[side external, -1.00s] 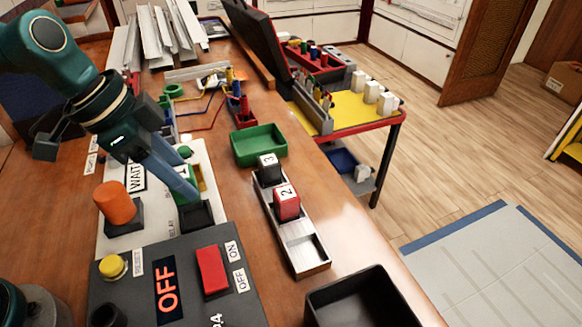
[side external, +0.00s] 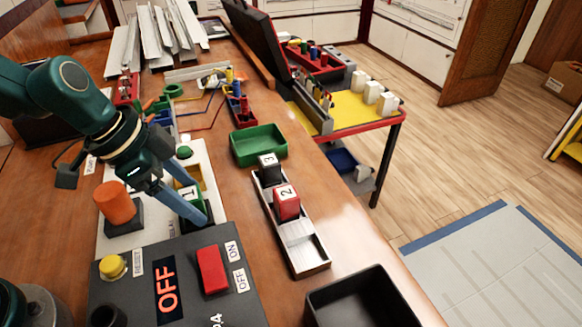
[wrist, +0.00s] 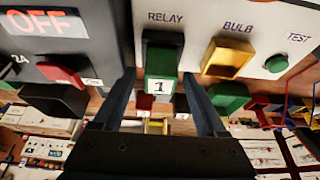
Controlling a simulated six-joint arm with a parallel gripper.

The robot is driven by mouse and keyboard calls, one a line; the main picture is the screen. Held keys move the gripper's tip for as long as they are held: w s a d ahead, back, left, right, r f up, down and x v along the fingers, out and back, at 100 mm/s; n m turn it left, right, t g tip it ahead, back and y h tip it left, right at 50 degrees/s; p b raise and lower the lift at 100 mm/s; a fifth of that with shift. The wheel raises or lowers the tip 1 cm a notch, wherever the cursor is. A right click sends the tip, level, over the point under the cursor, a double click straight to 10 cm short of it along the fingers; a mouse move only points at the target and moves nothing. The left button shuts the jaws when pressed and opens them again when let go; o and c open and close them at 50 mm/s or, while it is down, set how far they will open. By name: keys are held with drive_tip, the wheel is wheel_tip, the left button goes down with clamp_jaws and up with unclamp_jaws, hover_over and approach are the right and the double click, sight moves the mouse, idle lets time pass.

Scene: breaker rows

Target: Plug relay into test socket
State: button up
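The relay (side external: 190,194), a green block with a white "1" label, stands at the dark socket marked RELAY on the pale test panel (side external: 120,240). In the wrist view the relay (wrist: 161,64) appears set inside the dark socket rim (wrist: 161,36); how deep it sits is hard to tell. My gripper (side external: 200,203) is low over the panel with its blue-grey fingers apart, one on each side of the relay. The wrist view shows gaps between the relay and the fingers of my gripper (wrist: 160,76).
A dark control box (side external: 132,290) with a red switch (side external: 211,270) and a lit OFF display is close in front. An orange knob (side external: 113,202) stands left. A rack (side external: 306,262) holds blocks 2 and 3. A green tray (side external: 258,145) and black bin (side external: 362,300) lie right.

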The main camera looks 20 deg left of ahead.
drive_tip(key=v, duration=1.1)
drive_tip(key=s+a+f+n+t+y, duration=0.1)
drive_tip(key=s+a+n+t+y, duration=0.1)
drive_tip(key=s+a+n, duration=0.3)
drive_tip(key=s+n+y, duration=0.1)
drive_tip(key=s+n, duration=0.2)
drive_tip(key=n, duration=0.1)
